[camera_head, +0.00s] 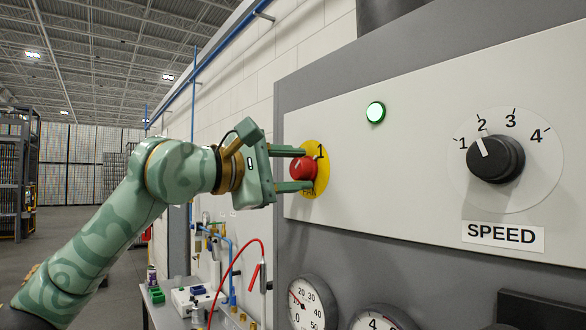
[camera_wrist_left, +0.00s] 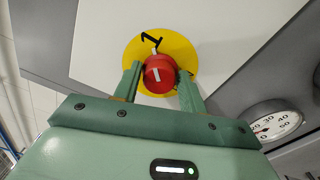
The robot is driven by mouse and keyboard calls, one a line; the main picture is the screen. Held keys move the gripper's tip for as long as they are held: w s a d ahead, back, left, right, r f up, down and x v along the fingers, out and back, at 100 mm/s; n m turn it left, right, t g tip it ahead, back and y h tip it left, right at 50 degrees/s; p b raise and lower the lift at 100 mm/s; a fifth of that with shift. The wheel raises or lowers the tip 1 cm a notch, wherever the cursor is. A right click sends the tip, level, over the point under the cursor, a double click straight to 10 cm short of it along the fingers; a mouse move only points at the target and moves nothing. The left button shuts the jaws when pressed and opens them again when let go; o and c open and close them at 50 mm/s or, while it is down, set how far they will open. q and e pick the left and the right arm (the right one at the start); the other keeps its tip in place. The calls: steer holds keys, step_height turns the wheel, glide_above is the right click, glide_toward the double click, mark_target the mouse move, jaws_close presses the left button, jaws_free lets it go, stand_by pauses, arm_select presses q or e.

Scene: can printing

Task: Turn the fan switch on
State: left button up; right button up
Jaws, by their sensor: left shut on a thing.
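The fan switch is a red knob (camera_head: 303,168) on a round yellow plate (camera_head: 322,170) on the light panel. A "1" is printed at the top of the plate. My left gripper (camera_head: 302,169) reaches the knob from the left, one finger above and one below. In the left wrist view, the fingers are shut on the red knob (camera_wrist_left: 159,74), one on each side. The white mark on the knob points roughly toward the "1" in that view. The lower part of the plate is partly hidden by my fingers. My right gripper is not in view.
Round gauges (camera_head: 312,303) sit below. A table (camera_head: 166,312) with tools and a red hose (camera_head: 236,262) stands below my left arm.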

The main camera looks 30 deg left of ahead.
arm_select(q)
steer(key=o, duration=0.8)
steer(key=shift+s, duration=0.1)
steer(key=shift+s+a+f, duration=0.1)
steer(key=shift+s, duration=0.1)
steer(key=b+v, duration=0.4)
steer(key=v, duration=1.1)
steer(key=shift+s+a, duration=0.1)
steer(key=shift+s, duration=0.3)
